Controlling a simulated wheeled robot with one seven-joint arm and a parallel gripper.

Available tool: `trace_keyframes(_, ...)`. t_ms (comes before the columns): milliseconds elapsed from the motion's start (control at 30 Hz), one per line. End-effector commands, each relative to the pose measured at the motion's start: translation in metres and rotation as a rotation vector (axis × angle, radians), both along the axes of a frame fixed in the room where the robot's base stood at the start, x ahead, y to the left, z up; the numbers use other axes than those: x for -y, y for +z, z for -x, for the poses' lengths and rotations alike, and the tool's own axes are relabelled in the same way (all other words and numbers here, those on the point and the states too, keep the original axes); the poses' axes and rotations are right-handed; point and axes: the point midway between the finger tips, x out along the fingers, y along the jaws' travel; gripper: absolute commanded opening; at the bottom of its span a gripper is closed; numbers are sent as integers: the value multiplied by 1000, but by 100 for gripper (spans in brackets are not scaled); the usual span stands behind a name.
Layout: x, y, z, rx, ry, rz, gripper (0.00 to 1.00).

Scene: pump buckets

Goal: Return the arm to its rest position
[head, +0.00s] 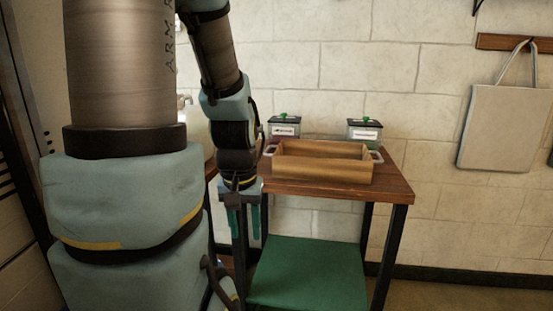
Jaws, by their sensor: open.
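My arm fills the left of the head view, with its large upper links close to the camera. My gripper (245,222) points down at the left front of the wooden table (393,186). Its two teal fingers are apart, and nothing shows between them. The wooden tray (322,172) on the table is to the right of my gripper and apart from it.
Two small labelled containers with green tops, a left one (284,131) and a right one (364,134), stand behind the tray. A green lower shelf (312,270) lies under the tabletop. A cloth bag (503,127) hangs on the wall at right.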

Motion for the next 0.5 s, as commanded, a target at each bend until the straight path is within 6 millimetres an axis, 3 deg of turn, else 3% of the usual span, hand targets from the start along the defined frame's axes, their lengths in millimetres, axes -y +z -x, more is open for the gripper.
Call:
trace_keyframes(33,0,33,0,0,0,0,45)
trace_keyframes(200,0,85,0,0,0,0,45)
trace_keyframes(400,0,131,0,0,0,0,45)
trace_keyframes(500,0,142,0,0,0,0,45)
